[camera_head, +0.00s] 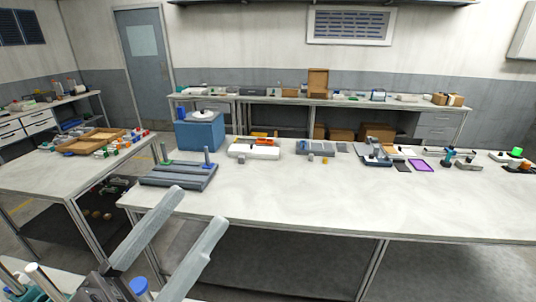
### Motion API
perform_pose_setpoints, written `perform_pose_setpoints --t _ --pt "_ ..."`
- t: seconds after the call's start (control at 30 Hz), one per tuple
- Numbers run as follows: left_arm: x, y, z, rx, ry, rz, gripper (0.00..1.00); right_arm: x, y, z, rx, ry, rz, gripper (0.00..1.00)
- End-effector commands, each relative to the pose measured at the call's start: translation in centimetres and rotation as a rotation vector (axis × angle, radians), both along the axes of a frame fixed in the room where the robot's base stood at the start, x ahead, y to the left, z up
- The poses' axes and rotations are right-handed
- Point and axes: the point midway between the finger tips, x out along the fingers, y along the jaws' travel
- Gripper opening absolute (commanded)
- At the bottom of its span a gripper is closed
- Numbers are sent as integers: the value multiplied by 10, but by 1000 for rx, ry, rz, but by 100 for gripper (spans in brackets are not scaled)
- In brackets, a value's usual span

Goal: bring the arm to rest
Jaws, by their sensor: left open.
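My left gripper (196,220) is in the lower left of the head view, in front of the near edge of the main table (300,205). Its two long grey fingers are spread apart with nothing between them. It is clear of the items on the table. My right gripper is not in the head view.
A grey ridged rack (180,175) with upright posts lies at the table's left end. Behind it, a blue box (200,133) carries a white reel-like disc. A white device (253,151), a purple-framed square (421,165) and small tools line the back. The table's front is clear.

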Motion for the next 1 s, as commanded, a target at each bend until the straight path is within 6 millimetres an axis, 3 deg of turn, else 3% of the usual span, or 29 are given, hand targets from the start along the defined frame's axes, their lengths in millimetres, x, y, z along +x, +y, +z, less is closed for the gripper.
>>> perform_pose_setpoints --t 0.03,0.13,0.2,0.33,0.37,0.4,0.57,0.9,1.0 --pt "-8 -5 34 -2 -81 37 72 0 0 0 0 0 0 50" --pt "-23 5 89 -35 -208 152 72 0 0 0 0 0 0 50" --pt "-34 26 118 -74 -276 267 72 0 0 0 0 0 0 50" --pt "-35 73 125 -175 -284 453 72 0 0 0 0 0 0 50" --pt "-35 71 154 -169 -285 447 72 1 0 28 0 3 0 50" --pt "-35 70 171 -167 -284 444 72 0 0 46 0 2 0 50" --pt "-34 70 231 -163 -282 445 72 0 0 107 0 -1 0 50" --pt "-34 71 396 -161 -281 445 72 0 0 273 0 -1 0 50" --pt "-34 71 437 -161 -280 446 72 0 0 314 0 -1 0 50"
